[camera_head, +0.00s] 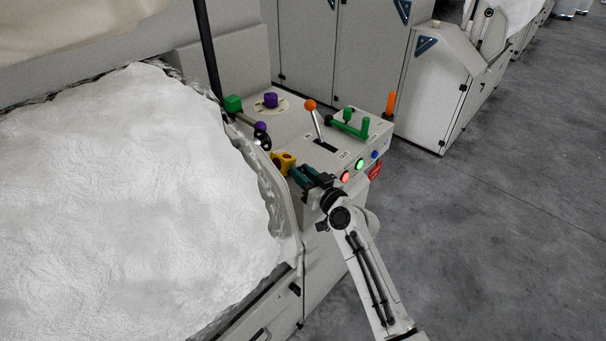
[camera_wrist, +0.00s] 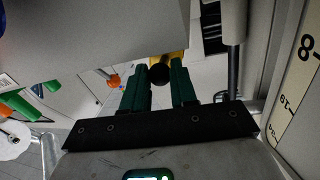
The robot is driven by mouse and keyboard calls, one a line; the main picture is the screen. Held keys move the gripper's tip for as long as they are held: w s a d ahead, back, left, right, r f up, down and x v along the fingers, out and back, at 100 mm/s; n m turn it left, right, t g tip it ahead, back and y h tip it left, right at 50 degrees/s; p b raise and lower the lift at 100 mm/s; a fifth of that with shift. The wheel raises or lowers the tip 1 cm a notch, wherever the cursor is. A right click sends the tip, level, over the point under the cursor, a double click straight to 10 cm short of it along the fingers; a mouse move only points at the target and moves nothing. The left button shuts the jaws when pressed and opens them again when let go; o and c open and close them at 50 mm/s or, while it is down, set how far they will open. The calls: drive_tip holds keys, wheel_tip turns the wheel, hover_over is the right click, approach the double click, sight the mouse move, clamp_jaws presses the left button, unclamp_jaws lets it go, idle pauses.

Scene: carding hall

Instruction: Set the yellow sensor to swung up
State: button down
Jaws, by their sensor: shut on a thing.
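The yellow sensor (camera_head: 283,162) sits at the near left of the grey control panel, beside the white fibre mass. In the wrist view its yellow body (camera_wrist: 173,56) shows just beyond the fingertips, with a round black end facing me. My gripper (camera_head: 299,174) has teal fingers and reaches the sensor from the lower right. In the wrist view my gripper (camera_wrist: 160,80) has its fingers on either side of the black end, shut on the sensor. The fingers hide part of the sensor and its mount, so I cannot tell its exact tilt.
The panel carries an orange-knobbed lever (camera_head: 314,122), green handles (camera_head: 349,123), a purple knob (camera_head: 270,100) and red (camera_head: 345,176), green (camera_head: 360,163) and blue (camera_head: 374,154) buttons. White fibre (camera_head: 130,190) fills the left. A dark post (camera_head: 208,50) rises behind. Floor at right is clear.

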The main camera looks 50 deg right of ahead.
drive_tip(key=m, duration=0.1)
drive_tip(key=d+m+p, duration=0.1)
drive_tip(key=shift+d+r+m, duration=0.1)
drive_tip(key=shift+r+m, duration=0.15)
drive_tip(key=shift+m, duration=0.15)
drive_tip(key=m, duration=0.1)
drive_tip(key=d+m+g, duration=0.1)
drive_tip(key=m, duration=0.1)
drive_tip(key=shift+d+f+y+p, duration=0.1)
drive_tip(key=shift+d+y+p, duration=0.1)
drive_tip(key=shift+y+p, duration=0.2)
drive_tip(key=m, duration=0.1)
drive_tip(key=d+m, duration=0.1)
drive_tip(key=m, duration=0.1)
drive_tip(key=shift+d+f+m+y, duration=0.2)
drive_tip(key=shift+f+m+y, duration=0.1)
drive_tip(key=shift+m+y, duration=0.1)
drive_tip(key=shift+d+f+m+g+p, duration=0.3)
drive_tip(key=shift+m+p, duration=0.05)
drive_tip(key=shift+m, duration=0.55)
drive_tip(key=shift+y, duration=0.3)
drive_tip(key=c, duration=1)
unclamp_jaws()
drive_tip(key=shift+o, duration=0.5)
drive_tip(key=shift+f, duration=0.1)
